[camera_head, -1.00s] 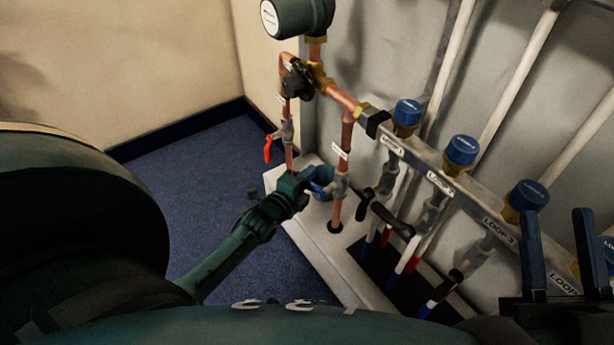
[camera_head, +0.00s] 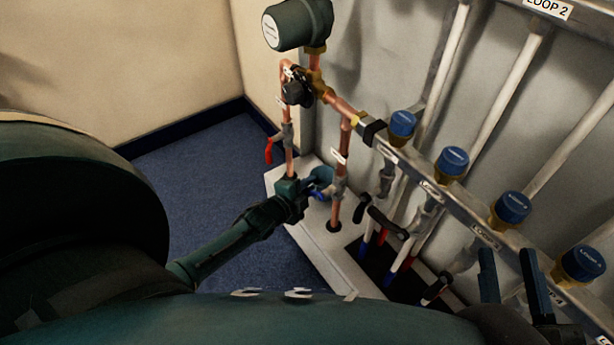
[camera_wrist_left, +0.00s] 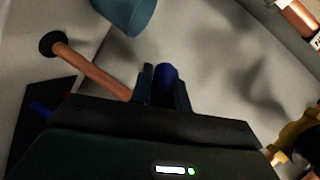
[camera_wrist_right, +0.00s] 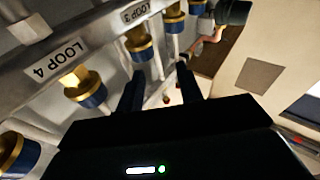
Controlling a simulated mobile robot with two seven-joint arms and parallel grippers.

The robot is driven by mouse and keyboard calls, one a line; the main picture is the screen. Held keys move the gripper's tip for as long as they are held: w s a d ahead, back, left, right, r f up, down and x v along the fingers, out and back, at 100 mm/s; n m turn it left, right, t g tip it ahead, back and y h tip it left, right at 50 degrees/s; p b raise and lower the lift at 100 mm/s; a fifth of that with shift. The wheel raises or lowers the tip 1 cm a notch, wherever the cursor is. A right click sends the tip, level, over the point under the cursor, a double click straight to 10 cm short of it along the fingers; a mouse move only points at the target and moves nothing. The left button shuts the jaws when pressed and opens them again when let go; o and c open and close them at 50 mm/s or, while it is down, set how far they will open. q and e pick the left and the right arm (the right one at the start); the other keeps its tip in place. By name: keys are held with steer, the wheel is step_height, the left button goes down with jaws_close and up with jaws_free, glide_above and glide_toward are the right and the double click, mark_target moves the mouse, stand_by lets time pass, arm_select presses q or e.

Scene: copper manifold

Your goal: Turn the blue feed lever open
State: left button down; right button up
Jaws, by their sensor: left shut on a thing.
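The blue feed lever (camera_head: 319,194) is low on the right-hand copper pipe (camera_head: 336,212), at a grey valve body (camera_head: 340,186). My left gripper (camera_head: 312,189) is at the lever, left of that pipe. In the left wrist view the blue lever (camera_wrist_left: 167,76) sits between the two fingers, and the gripper is shut on it. The fingers hide part of the lever, so its exact angle is hard to tell. My right gripper (camera_head: 512,275) is open and empty in front of the manifold; its spread fingers also show in the right wrist view (camera_wrist_right: 161,92).
A red lever (camera_head: 268,152) hangs on the left copper pipe. The manifold bar (camera_head: 470,220) carries several blue caps (camera_head: 452,160). Black-handled valves (camera_head: 386,222) stand below it. A white plinth (camera_head: 322,255) runs along the floor. Blue carpet (camera_head: 212,170) lies open to the left.

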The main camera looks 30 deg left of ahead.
arm_select(q)
steer(key=f+n, duration=0.1)
steer(key=d+n+g+h+p, duration=0.1)
steer(key=shift+s+f+n+h, duration=0.25)
steer(key=shift+f+n+h, duration=0.05)
steer(key=shift+f, duration=0.05)
steer(key=d+n+h, duration=0.1)
steer(key=n, duration=0.1)
steer(key=s+d+f+n+g+h+b, duration=0.1)
steer(key=d+n+h, duration=0.1)
steer(key=d+f+n+g+h, duration=0.1)
steer(key=n, duration=0.1)
steer(key=shift+s+d+b, duration=0.25)
steer(key=shift+s+b, duration=0.1)
steer(key=shift+s, duration=0.05)
steer(key=shift+d+h, duration=0.1)
steer(key=shift+h, duration=0.2)
arm_select(e)
steer(key=shift+r, duration=0.1)
arm_select(q)
steer(key=shift+d+n, duration=0.1)
steer(key=shift+n, duration=0.2)
arm_select(e)
steer(key=shift+r, duration=0.1)
arm_select(q)
steer(key=c, duration=1.6)
jaws_free()
steer(key=shift+o, duration=1.3)
